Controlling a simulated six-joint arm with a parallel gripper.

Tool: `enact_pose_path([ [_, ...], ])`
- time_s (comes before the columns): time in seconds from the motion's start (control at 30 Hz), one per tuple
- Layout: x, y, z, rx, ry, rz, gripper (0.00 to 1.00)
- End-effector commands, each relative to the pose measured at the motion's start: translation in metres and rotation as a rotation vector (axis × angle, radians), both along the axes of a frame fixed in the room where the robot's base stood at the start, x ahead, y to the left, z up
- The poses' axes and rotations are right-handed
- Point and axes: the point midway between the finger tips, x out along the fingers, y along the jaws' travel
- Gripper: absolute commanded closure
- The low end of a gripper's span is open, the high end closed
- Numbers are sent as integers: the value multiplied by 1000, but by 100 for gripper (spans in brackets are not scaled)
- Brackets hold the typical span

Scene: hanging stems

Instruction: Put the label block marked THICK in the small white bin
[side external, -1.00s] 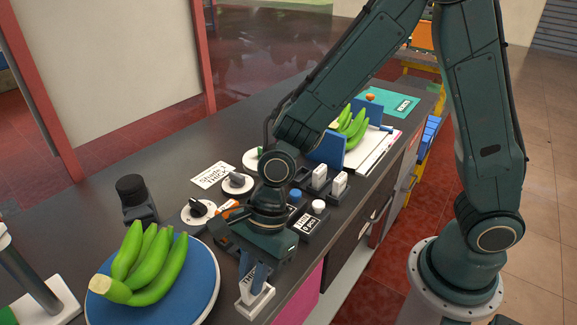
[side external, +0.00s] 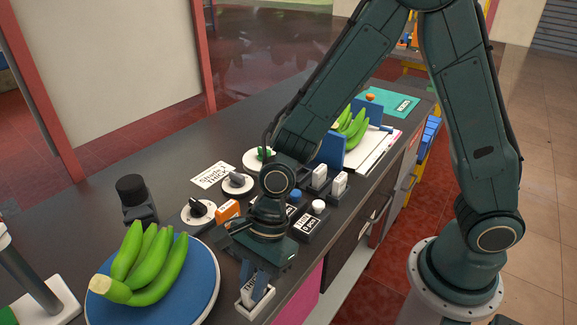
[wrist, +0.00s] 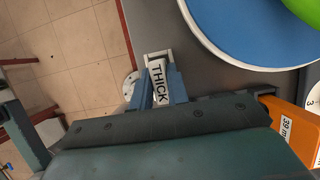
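The label block marked THICK (wrist: 158,84) is white with black letters and sits between the two blue fingers of my gripper (wrist: 159,78) in the wrist view. The fingers appear closed on its sides. The small white bin (wrist: 148,57) shows as a white rim around the far end of the block. In the side view the white bin (side external: 246,304) stands at the near counter edge, and my gripper (side external: 258,287) points down into or just over it. The block is mostly hidden there, and I cannot tell whether it touches the bin's floor.
A blue round plate (side external: 203,288) with green bananas (side external: 150,265) is close on the left. Dial knobs (side external: 198,210), an orange block (side external: 229,210) and white blocks on dark stands (side external: 339,185) lie behind. The counter drops off just beside the bin.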

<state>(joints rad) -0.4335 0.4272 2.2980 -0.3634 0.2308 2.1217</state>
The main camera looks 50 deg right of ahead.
Motion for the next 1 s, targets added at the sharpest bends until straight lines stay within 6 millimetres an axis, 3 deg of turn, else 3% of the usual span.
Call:
enact_pose_path([
  [0.03,0,0,0,0,0,0,74],
  [0.1,0,0,0,0,0,0,61],
  [0.13,0,0,0,0,0,0,59],
  [0.67,1,-2,7,2,-2,-1,59],
  [1.0,1,-15,39,3,-5,-2,59],
])
